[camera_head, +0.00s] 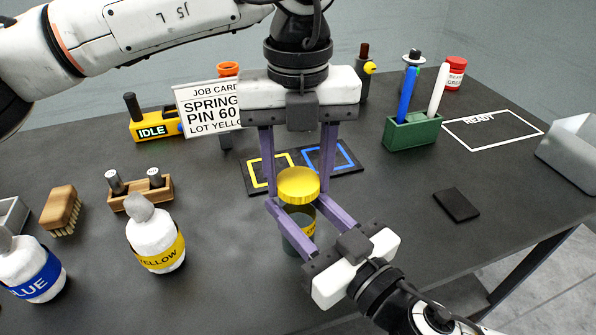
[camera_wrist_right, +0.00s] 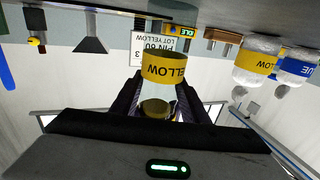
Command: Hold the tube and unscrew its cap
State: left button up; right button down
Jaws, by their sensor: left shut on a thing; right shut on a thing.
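The tube (camera_head: 298,243) is dark green with a yellow label and stands upright near the middle of the table. Its ribbed yellow cap (camera_head: 298,184) sits at its top; I cannot tell how tightly it is screwed. My left gripper (camera_head: 298,191) points straight down from above, its purple fingers shut on the cap's two sides. My right gripper (camera_head: 295,206) reaches in from the lower right, its fingers shut on the tube's body below the cap. In the upside-down right wrist view the tube's yellow label (camera_wrist_right: 163,68) shows between the dark fingers.
A board with yellow and blue squares (camera_head: 284,188) lies behind the tube. The yellow-labelled bottle (camera_head: 155,243) and brush (camera_head: 61,207) are left. A green pen holder (camera_head: 412,133), black pad (camera_head: 457,205) and grey bin (camera_head: 572,150) are right. The job card (camera_head: 207,112) stands behind.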

aim_at(298, 180)
pick_arm(q)
jog(key=n, duration=0.7)
jog(key=shift+r, duration=0.25)
jog(key=shift+r, duration=0.9)
jog(key=shift+r, duration=2)
pick_arm(e)
jog(key=c, duration=0.9)
grip_release()
jog(key=shift+c, duration=0.2)
